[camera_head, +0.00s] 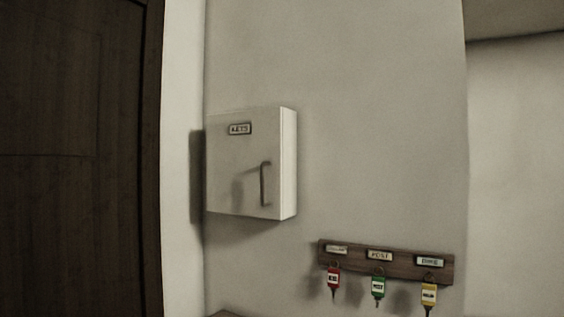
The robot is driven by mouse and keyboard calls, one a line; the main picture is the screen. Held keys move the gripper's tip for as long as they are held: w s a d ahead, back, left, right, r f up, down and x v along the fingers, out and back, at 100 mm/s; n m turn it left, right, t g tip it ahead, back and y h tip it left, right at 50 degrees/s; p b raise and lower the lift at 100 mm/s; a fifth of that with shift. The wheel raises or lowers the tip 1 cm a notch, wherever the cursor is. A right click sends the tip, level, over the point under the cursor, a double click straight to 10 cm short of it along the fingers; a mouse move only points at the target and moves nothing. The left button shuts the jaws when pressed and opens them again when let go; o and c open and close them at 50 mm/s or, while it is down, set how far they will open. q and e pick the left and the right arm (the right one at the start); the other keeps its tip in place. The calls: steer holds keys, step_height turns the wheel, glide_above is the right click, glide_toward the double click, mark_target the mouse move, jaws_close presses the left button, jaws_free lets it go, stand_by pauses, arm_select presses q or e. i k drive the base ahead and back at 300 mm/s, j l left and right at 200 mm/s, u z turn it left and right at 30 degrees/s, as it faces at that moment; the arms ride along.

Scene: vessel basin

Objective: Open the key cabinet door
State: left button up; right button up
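The key cabinet (290,165) is a white box on the wall, left of the picture's middle. Its front door (225,165) looks shut, and a small plate (240,129) on it reads "KEYS". A dark upright bar handle (265,184) sits on the right part of the door and casts a shadow to its left. Neither of my grippers shows in the head view, so nothing is touching the cabinet in this picture.
A dark wooden door (75,160) fills the left side. A brown key rack (386,261) hangs at the lower right with red (333,276), green (378,286) and yellow (429,294) tagged keys. The wall right of the cabinet is bare. A surface edge shows at the bottom.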

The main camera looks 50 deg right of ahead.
mark_target(244, 149)
steer(key=z, duration=1.3)
